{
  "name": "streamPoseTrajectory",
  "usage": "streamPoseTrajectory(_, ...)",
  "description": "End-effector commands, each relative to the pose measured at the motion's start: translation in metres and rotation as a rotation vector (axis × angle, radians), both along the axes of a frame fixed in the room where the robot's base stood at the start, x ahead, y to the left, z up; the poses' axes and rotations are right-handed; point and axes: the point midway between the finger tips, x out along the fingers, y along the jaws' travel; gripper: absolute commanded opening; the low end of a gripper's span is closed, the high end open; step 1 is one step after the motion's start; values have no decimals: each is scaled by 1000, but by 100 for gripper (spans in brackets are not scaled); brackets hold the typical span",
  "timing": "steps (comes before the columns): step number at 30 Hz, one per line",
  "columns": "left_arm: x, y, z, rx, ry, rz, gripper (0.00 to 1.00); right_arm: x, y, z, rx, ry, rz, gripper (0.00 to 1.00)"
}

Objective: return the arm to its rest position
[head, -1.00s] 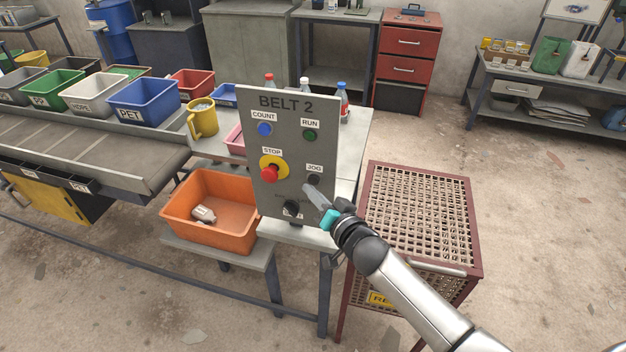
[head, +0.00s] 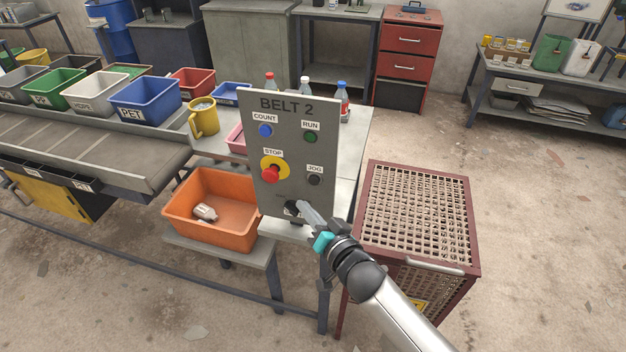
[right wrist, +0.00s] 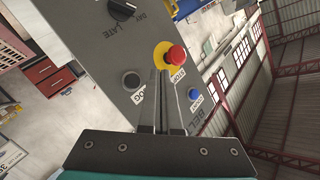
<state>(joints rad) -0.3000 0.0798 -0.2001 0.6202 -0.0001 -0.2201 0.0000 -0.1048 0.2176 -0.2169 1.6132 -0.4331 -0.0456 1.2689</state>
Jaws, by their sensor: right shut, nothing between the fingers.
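My right gripper (head: 303,209) is in front of the lower part of the grey BELT 2 control panel (head: 292,142), close to the black rotary knob (head: 291,208), which it partly covers. Its fingers are together with nothing between them. In the right wrist view the closed fingers (right wrist: 163,85) point up across the panel, between the JOG button (right wrist: 131,81) and the red STOP button (right wrist: 176,54). I cannot tell whether the fingertips touch the panel. My left gripper is out of view.
An orange bin (head: 214,235) with a pale object stands left of the panel on a low bench. A maroon lattice cage (head: 462,190) stands close to the right of my arm. A yellow mug (head: 203,121) and bottles stand around the panel.

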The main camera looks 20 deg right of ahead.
Motion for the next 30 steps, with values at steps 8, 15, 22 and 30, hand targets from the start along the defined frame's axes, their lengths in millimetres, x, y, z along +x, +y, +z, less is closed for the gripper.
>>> streamPoseTrajectory(8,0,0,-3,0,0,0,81,-1,-1,-9,-8,13,-2,0)
streamPoseTrajectory(15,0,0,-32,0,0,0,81,-37,-15,-134,-160,210,-12,0)
streamPoseTrajectory(22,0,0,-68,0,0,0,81,-121,-31,-291,-373,498,42,0)
streamPoseTrajectory(30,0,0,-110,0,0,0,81,-266,-43,-441,-586,841,211,0)
